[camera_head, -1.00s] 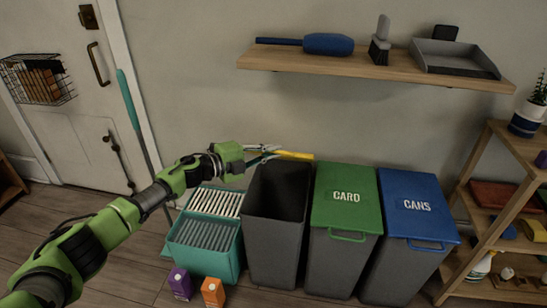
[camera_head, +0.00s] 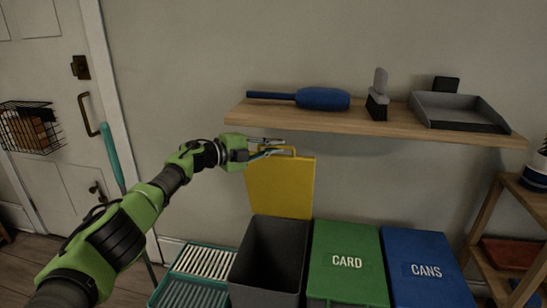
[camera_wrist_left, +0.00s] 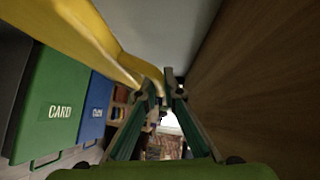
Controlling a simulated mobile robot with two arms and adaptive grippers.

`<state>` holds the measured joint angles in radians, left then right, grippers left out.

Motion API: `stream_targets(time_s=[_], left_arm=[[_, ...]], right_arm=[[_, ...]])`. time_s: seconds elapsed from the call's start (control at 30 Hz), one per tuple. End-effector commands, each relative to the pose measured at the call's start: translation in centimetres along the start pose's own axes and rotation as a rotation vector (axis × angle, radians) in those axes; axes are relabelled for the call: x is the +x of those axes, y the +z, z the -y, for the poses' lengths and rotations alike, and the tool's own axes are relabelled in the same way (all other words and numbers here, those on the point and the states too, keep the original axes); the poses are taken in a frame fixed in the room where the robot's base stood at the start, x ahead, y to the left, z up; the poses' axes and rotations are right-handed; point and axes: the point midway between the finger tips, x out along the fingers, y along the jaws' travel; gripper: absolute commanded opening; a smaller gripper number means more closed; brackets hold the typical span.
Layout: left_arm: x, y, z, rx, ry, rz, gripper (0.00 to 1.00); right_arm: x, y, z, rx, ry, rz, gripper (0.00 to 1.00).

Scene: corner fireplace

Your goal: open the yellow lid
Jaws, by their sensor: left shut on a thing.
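The yellow lid (camera_head: 281,190) stands raised, roughly upright, behind the open top of the dark grey bin (camera_head: 262,282) in the head view. Its handle (camera_head: 290,150) is at the lid's top edge. My left gripper (camera_head: 280,146) reaches in from the left and is shut on the handle, with the fingers partly overlapping it. In the left wrist view the yellow lid (camera_wrist_left: 75,35) runs along the upper left to the fingertips of my left gripper (camera_wrist_left: 165,90). The exact contact is hard to make out there. My right gripper is not in view.
A wooden wall shelf (camera_head: 350,122) is close above the lid and gripper. A green CARD bin lid (camera_head: 346,280) and a blue CANS lid (camera_head: 425,285) are shut to the right. A teal crate (camera_head: 195,285) stands left of the grey bin.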

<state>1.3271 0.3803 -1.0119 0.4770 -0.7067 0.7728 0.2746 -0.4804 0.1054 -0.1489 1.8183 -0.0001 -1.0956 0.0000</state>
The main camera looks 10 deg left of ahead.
Motion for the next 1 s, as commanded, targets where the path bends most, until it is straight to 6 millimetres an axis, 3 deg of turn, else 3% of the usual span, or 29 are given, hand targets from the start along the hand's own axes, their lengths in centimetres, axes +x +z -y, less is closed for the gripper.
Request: stream_targets(time_s=[0.63,0.7,1.0], left_arm=[[0.18,0.29,0.36,0.001,0.002,0.002,0.0],[0.19,0.28,0.35,0.001,0.002,0.002,0.25],[0.16,0.28,0.29,0.0,0.003,0.002,0.25]], right_arm=[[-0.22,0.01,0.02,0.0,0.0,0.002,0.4],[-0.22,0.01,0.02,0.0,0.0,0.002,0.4],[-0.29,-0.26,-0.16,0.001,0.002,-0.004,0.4]])
